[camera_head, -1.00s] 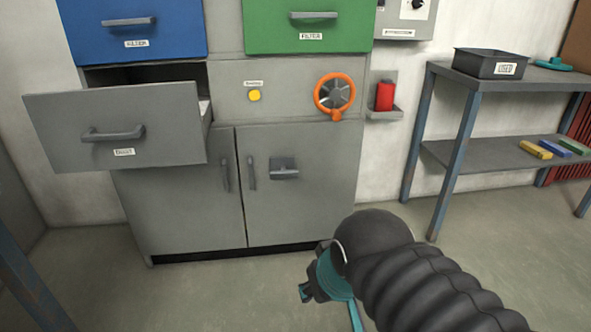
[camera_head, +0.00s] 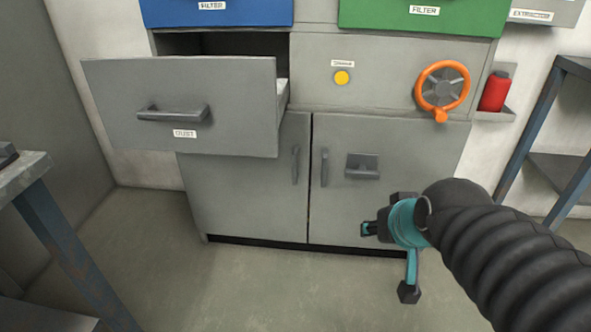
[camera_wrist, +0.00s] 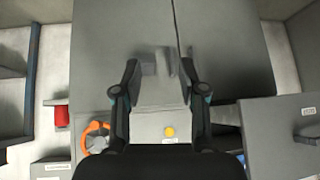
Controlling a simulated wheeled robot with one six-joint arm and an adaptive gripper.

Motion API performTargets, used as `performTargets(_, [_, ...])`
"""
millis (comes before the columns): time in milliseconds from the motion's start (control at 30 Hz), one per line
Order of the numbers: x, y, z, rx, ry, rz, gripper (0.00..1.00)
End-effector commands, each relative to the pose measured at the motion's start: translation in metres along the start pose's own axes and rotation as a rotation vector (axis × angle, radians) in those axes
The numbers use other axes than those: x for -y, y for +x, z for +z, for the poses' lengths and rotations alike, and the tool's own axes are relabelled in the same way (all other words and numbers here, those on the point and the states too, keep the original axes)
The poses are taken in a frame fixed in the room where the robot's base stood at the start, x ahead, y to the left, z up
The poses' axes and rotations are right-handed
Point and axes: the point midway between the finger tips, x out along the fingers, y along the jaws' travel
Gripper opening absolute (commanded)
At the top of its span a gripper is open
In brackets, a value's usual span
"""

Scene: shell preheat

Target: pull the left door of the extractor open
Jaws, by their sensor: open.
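The extractor is a grey cabinet with two lower doors. Its left door (camera_head: 250,190) is shut and has a dark upright handle (camera_head: 295,165) near the centre seam. The right door (camera_head: 400,200) is shut too, with its own upright handle (camera_head: 324,167) and a dark latch block (camera_head: 362,166). My gripper (camera_head: 386,258) is open and empty, low in front of the right door and to the right of the left handle. In the wrist view, which looks inverted, my gripper's fingers (camera_wrist: 161,68) spread apart before the doors, overlapping the handle area.
The dust drawer (camera_head: 225,120) sticks out above the left door. An orange handwheel (camera_head: 442,90) and yellow button (camera_head: 341,78) are above the doors. A table (camera_head: 40,190) stands at left, a shelf rack (camera_head: 545,130) at right. The floor before the left door is clear.

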Motion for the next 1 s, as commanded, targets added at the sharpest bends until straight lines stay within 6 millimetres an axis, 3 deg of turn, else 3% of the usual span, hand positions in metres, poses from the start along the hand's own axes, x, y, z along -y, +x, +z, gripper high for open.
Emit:
performTargets(33, [0.011, 0.026, -0.012, -0.036, -0.008, -0.027, 0.42])
performTargets(300, [0.064, 0.125, -0.089, -0.299, -0.005, -0.101, 0.42])
performTargets(500, [0.098, 0.196, -0.122, -0.485, 0.014, -0.086, 0.42])
performTargets(633, [0.117, 0.241, -0.130, -0.602, 0.020, -0.046, 0.42])
performTargets(800, [0.137, 0.289, -0.126, -0.744, 0.016, 0.033, 0.42])
performTargets(1000, [0.151, 0.320, -0.114, -0.857, 0.002, 0.116, 0.42])
